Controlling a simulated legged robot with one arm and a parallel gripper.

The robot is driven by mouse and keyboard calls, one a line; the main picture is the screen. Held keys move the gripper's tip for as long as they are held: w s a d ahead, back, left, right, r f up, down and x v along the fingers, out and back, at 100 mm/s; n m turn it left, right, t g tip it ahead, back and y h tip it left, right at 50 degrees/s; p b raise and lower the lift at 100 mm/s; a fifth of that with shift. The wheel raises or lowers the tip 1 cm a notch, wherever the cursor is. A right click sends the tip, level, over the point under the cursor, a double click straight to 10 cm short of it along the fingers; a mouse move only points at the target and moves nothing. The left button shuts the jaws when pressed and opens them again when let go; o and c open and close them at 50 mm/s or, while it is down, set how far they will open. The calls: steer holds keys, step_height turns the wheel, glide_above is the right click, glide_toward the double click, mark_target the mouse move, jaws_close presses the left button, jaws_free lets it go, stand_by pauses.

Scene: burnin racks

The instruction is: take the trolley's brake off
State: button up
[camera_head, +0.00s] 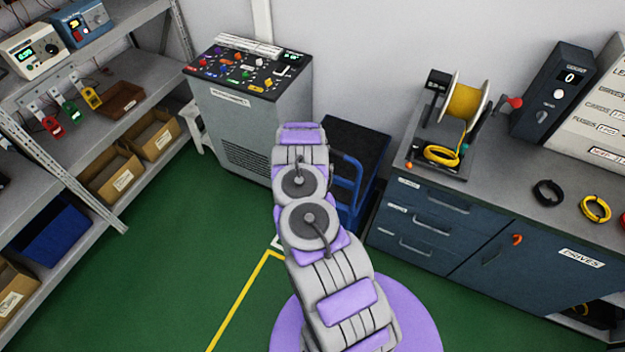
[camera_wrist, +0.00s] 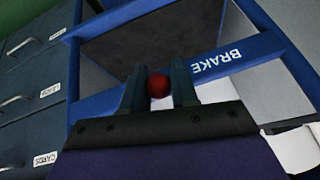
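The trolley shows in the head view as a blue-framed cart (camera_head: 347,185) with a dark top, partly hidden behind my arm. In the wrist view its blue frame (camera_wrist: 232,58) fills the upper middle, and a rail carries the white word BRAKE. A red round knob (camera_wrist: 158,87) sits beside that label. My gripper (camera_wrist: 160,84) has one finger on each side of the knob, with no clear gap, and appears shut on it. The knob's stem is hidden. In the head view my gripper is hidden behind my arm.
A grey test cabinet (camera_head: 250,110) stands left of the trolley. A dark blue drawer bench (camera_head: 430,225) with a cable reel (camera_head: 464,101) stands close on the right. Shelves with bins (camera_head: 112,178) line the left. Green floor (camera_head: 170,265) is open in front.

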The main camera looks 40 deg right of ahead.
steer(key=o, duration=0.3)
steer(key=shift+r, duration=0.1)
steer(key=p+v, duration=0.1)
steer(key=v, duration=1.6)
steer(key=shift+w+r, duration=0.1)
